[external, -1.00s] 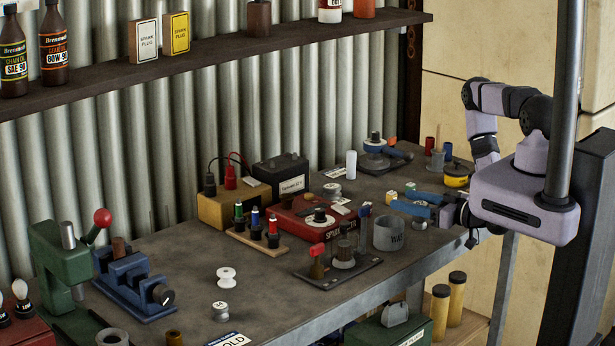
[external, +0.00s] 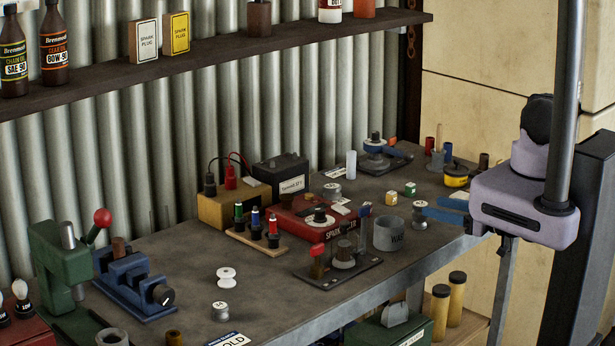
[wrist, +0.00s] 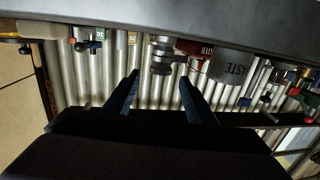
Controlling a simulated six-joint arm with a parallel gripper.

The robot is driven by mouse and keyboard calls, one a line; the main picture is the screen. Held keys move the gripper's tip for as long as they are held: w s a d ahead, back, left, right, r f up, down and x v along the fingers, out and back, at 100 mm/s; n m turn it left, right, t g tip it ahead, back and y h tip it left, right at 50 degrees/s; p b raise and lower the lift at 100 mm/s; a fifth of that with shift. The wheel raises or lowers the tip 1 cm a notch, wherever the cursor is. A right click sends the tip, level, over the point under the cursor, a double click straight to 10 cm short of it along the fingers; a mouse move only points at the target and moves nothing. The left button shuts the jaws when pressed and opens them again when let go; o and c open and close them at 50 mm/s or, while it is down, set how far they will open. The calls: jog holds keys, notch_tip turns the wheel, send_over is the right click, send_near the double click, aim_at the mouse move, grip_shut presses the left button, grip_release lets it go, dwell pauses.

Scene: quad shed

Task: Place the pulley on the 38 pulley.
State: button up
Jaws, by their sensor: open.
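Two grey pulleys stand as an upright stack near the right front of the bench. The upper pulley (external: 418,206) rests on the lower pulley (external: 419,223); its number is too small to read. The stack also shows in the upside-down wrist view, with the upper pulley (wrist: 161,69) below the lower pulley (wrist: 162,49) in the picture. My gripper (external: 438,212) is open and empty, just right of the stack. In the wrist view, its blue fingers (wrist: 158,88) are spread, with the stack ahead between them and apart from them.
A grey waste cup (external: 389,233) stands close left of the stack. Two small numbered cubes (external: 400,193) lie behind it. Other pulleys are a plain white one (external: 226,276), a numbered one (external: 220,312) and one farther back (external: 331,191). The bench front edge is near.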

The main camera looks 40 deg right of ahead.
jog(key=shift+s+d+r+b, duration=0.1)
jog(key=shift+s+b, duration=0.25)
jog(key=shift+s, duration=0.7)
